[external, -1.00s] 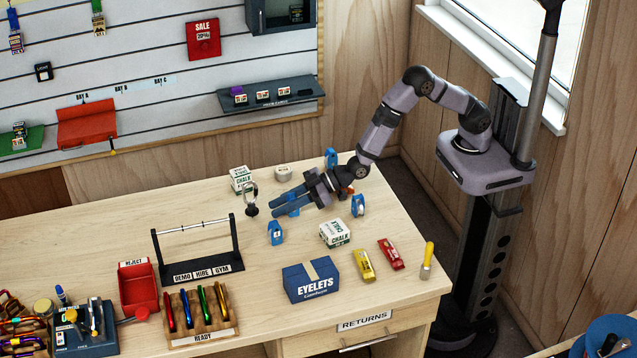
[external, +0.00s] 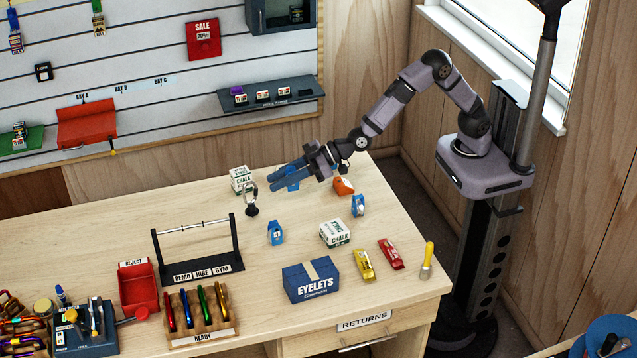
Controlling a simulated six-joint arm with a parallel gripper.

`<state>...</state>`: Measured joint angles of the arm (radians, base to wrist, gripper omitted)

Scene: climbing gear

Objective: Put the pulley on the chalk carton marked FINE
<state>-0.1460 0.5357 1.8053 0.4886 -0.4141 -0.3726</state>
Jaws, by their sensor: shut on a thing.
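My gripper (external: 284,178) has blue fingers and is above the back part of the table. It is shut on a blue piece (external: 293,186) that looks like a pulley, mostly hidden by the fingers. A white chalk carton (external: 240,180) with green print stands just left of the fingertips. A second chalk carton (external: 335,233) lies nearer the front, below and right of the gripper. The small words on both are too small to read surely. Blue pulley-like pieces stand on the table, one at centre (external: 276,233) and one at right (external: 358,205).
An orange piece (external: 343,186) sits below my wrist. A ring on a dark stand (external: 251,200) is close to the fingertips. The EYELETS box (external: 311,280), a yellow device (external: 364,266) and a red device (external: 391,254) are in front. A black rack (external: 198,252) stands left.

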